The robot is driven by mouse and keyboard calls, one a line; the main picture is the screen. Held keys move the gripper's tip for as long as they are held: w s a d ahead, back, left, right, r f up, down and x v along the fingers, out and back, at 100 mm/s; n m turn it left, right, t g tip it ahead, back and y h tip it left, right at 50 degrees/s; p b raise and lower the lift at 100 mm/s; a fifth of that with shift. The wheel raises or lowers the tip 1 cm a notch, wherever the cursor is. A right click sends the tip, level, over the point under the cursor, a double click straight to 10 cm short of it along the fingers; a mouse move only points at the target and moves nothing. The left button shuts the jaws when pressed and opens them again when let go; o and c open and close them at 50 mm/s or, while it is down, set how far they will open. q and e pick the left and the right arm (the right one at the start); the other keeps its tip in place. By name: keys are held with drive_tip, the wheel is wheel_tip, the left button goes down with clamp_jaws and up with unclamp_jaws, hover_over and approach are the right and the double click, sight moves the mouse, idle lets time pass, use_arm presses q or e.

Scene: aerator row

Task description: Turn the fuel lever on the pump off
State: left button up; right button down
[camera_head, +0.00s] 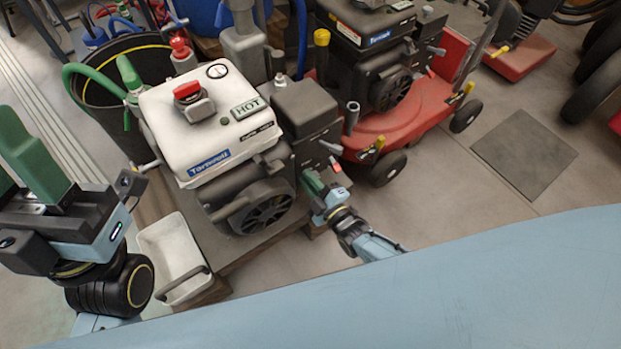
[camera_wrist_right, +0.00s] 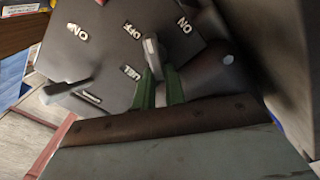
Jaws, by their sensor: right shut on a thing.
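The pump (camera_head: 215,125) has a white tank, a black engine and a dark control panel on its right side. In the right wrist view that panel (camera_wrist_right: 105,50) carries white ON and OFF markings. My right gripper (camera_head: 315,187) is at the panel. In the right wrist view its green fingers (camera_wrist_right: 160,88) are shut on a grey lever (camera_wrist_right: 152,52), whose tip stands between OFF and the right-hand ON marking. Its lower part is hidden by the fingers. A second grey lever (camera_wrist_right: 66,90) lies to the left, clear of the fingers. My left gripper (camera_head: 18,165) appears open and empty, left of the pump.
A red machine (camera_head: 415,125) with a black engine stands close to the pump's right. A white tray (camera_head: 170,250) lies before the pump, near my left arm. A black bin (camera_head: 95,85) stands behind left. Open floor with a dark mat (camera_head: 525,150) lies right.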

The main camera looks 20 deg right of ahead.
drive_tip(key=n, duration=0.2)
drive_tip(key=f+n, duration=0.1)
drive_tip(key=n, duration=0.1)
drive_tip(key=shift+d, duration=0.1)
drive_tip(key=shift+f+n, duration=0.2)
drive_tip(key=shift+n, duration=0.8)
drive_tip(key=shift+d, duration=0.1)
drive_tip(key=c, duration=1.6)
unclamp_jaws()
drive_tip(key=shift+o, duration=0.7)
drive_tip(key=shift+r, duration=0.1)
